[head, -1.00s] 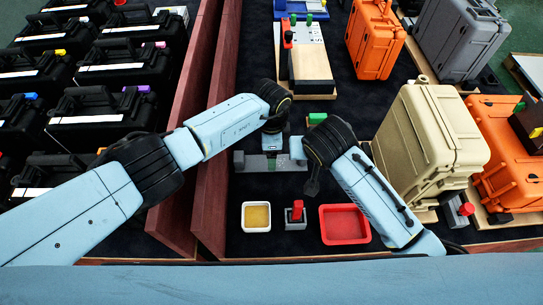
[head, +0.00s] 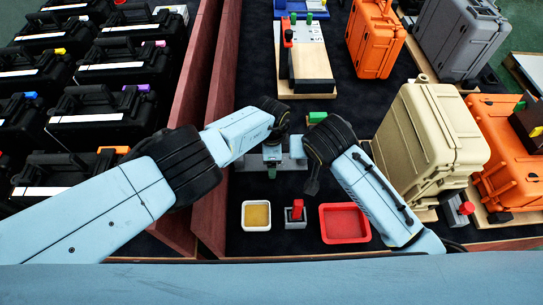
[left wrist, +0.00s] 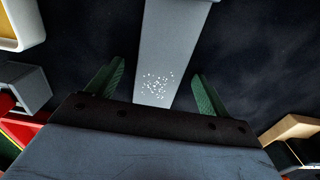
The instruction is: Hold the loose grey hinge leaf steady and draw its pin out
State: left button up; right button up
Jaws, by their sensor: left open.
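The grey hinge leaf (head: 246,163) lies flat on the dark mat, between my two arms. In the left wrist view the grey bar (left wrist: 178,45) has white speckles at its near end. My left gripper (head: 272,168) is over the leaf in the head view. In the left wrist view its green fingers (left wrist: 155,90) are spread, one on each side of the bar, with gaps between. I cannot make out the pin.
A white tray with yellow inside (head: 256,230), a grey block with a red top (head: 296,220) and a red tray (head: 345,237) stand in front. A tan case (head: 425,145) stands at right. A wooden board (head: 305,95) lies behind. A reddish-brown wall (head: 210,215) runs along the left.

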pick_arm(q)
jog(key=c, duration=1.4)
jog(key=shift+o, duration=0.2)
